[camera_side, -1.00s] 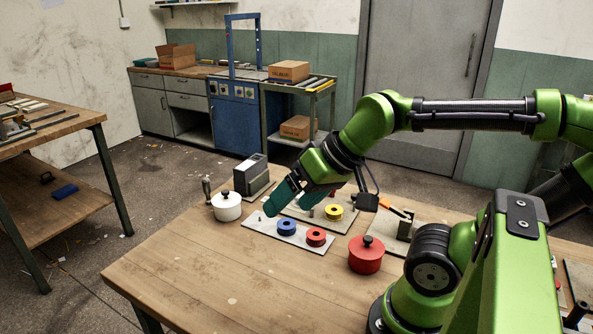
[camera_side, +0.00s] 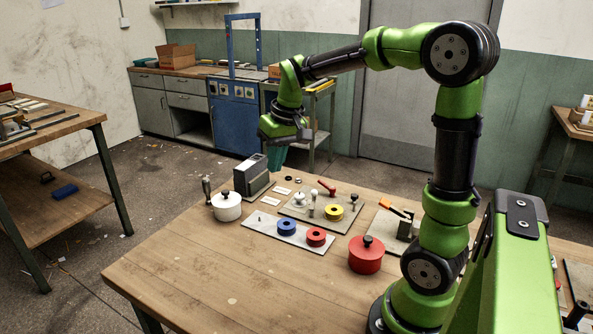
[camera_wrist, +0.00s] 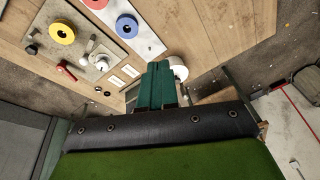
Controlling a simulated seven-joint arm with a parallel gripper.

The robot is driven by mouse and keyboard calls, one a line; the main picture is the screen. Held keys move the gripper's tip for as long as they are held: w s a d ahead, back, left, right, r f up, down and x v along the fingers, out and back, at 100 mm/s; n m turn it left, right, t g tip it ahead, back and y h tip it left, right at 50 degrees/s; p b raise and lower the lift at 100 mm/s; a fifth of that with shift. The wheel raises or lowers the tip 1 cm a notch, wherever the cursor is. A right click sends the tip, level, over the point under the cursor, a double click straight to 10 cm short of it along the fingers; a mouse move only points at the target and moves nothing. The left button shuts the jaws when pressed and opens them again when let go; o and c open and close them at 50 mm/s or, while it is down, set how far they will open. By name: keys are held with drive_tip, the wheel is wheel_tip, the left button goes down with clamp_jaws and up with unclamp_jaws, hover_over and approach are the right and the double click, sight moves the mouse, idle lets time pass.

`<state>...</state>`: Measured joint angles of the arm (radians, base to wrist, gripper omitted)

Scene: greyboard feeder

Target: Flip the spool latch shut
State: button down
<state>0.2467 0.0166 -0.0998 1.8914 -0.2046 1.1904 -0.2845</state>
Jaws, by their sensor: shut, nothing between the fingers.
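The grey fixture plate (camera_side: 350,225) lies on the bench and carries a yellow spool (camera_side: 333,212), a silver round part with a knob (camera_side: 299,199), a pale post (camera_side: 312,208) and a black knob (camera_side: 354,200). A red-handled lever (camera_side: 327,188), which looks like the latch, is at its back edge; it also shows in the wrist view (camera_wrist: 66,69). I cannot tell whether this lever is open or closed. My gripper (camera_side: 275,165) has teal fingers, shut and empty, raised above the bench's back edge, apart from the plate. The fingers also show in the wrist view (camera_wrist: 158,68).
A pale strip (camera_side: 268,224) holds a blue spool (camera_side: 287,227) and a red spool (camera_side: 316,237) in front of the plate. A white pot (camera_side: 226,207), a dark box (camera_side: 250,177) and a red pot (camera_side: 366,257) stand around. The bench front is clear.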

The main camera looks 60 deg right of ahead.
drive_tip(key=w+d+f+n+g, duration=0.1)
drive_tip(key=w+d+n+g, duration=0.1)
drive_tip(key=d, duration=0.7)
drive_tip(key=w+d+f+n+g, duration=0.2)
drive_tip(key=w+d+n+g, duration=0.1)
drive_tip(key=d, duration=0.5)
drive_tip(key=shift+w+d+n, duration=0.35)
drive_tip(key=shift+w+n, duration=0.25)
drive_tip(key=shift+w, duration=0.2)
drive_tip(key=shift+f, duration=0.15)
approach(313, 198)
drive_tip(key=w+f, duration=0.2)
drive_tip(key=w, duration=0.1)
drive_tip(key=shift+w+a+f, duration=0.1)
drive_tip(key=shift+w+f, duration=0.2)
drive_tip(key=shift+f, duration=0.05)
drive_tip(key=shift+s+f, duration=0.25)
drive_tip(key=shift+s, duration=0.25)
drive_tip(key=shift+s+f, duration=0.25)
drive_tip(key=shift+s, duration=0.2)
drive_tip(key=shift+s+d+f, duration=0.2)
drive_tip(key=shift+s+f, duration=0.2)
drive_tip(key=shift+s, duration=0.25)
